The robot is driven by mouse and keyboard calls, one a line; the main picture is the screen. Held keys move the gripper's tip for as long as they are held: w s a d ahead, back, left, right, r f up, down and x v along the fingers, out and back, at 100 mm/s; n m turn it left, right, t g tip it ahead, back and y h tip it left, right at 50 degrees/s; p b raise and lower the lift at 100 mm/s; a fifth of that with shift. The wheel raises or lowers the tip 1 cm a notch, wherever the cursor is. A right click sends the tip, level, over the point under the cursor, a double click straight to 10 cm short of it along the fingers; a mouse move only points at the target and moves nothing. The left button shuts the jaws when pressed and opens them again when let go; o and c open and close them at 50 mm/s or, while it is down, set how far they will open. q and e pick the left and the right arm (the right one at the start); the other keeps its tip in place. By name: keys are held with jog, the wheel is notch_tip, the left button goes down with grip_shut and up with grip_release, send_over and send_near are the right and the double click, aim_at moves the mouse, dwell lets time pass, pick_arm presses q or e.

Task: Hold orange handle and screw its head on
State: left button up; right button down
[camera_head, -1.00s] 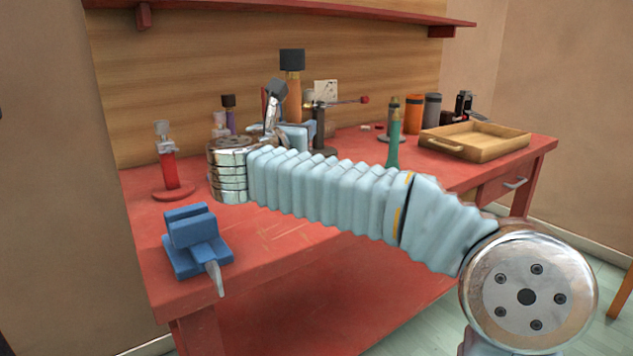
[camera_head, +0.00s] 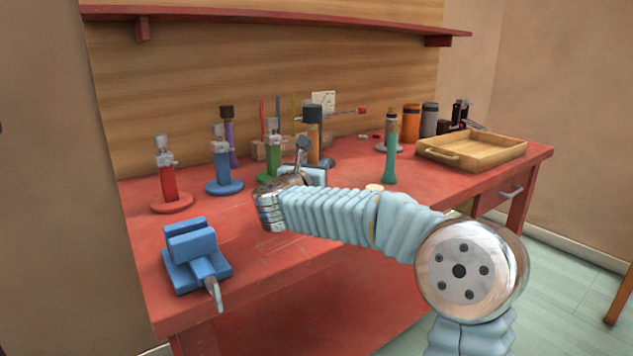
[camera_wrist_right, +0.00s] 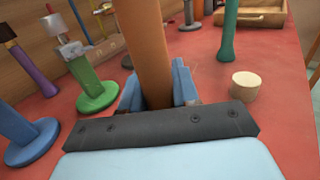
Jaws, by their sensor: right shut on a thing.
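The orange handle (camera_head: 313,142) is upright, with a dark block-shaped head (camera_head: 312,114) at its top. My right gripper (camera_head: 316,172) is shut around its lower part. In the right wrist view the orange handle (camera_wrist_right: 148,40) rises between the blue fingers of my right gripper (camera_wrist_right: 158,88), and its top is out of frame. I cannot tell whether its lower end touches the table. How tightly the head sits on the handle does not show. My left gripper is in neither view.
Red (camera_head: 168,180), blue (camera_head: 222,165) and green (camera_head: 273,155) stands line the table's left and back. A blue vise (camera_head: 195,255) sits at the front left. A cream cylinder (camera_wrist_right: 246,85) is right of my gripper. A teal handle (camera_head: 391,150) and wooden tray (camera_head: 470,160) stand further right.

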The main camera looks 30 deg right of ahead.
jog(key=f, duration=0.4)
jog(key=shift+w+d, duration=0.25)
jog(key=shift+d, duration=0.1)
jog(key=shift+f, duration=0.15)
jog(key=c, duration=0.8)
grip_release()
